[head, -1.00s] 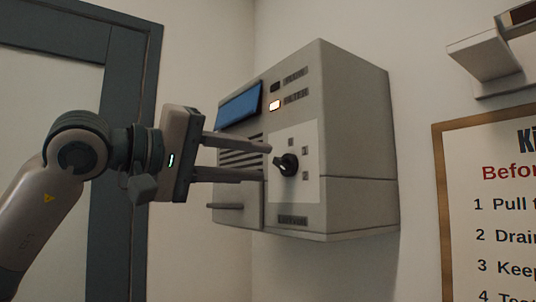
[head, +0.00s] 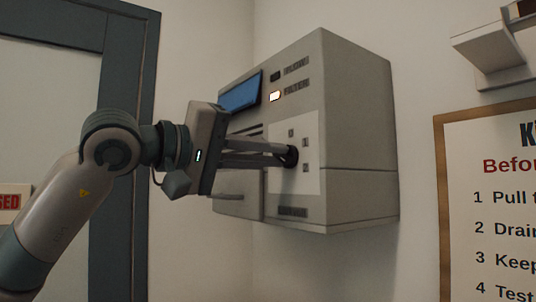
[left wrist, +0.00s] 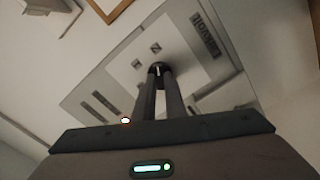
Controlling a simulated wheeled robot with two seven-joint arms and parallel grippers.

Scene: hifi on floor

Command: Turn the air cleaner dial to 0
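The air cleaner (head: 355,130) is a grey box on the wall, with a pale dial plate (head: 309,180) on its front. A black dial (head: 292,157) sits on the plate among small number labels; its pointer is largely hidden by my fingers. My left gripper (head: 284,155) comes in from the left with its fingers close together on the dial. In the left wrist view the dial (left wrist: 158,69) sits between the two fingertips, with a short pale mark on it. The fingers look shut on it. My right gripper is in neither view.
The cleaner has a blue screen (head: 240,94) and a lit filter light (head: 275,96). A framed notice (head: 500,200) hangs on the wall to the right, below a wall bracket (head: 494,50). A dark door frame (head: 125,130) stands at the left.

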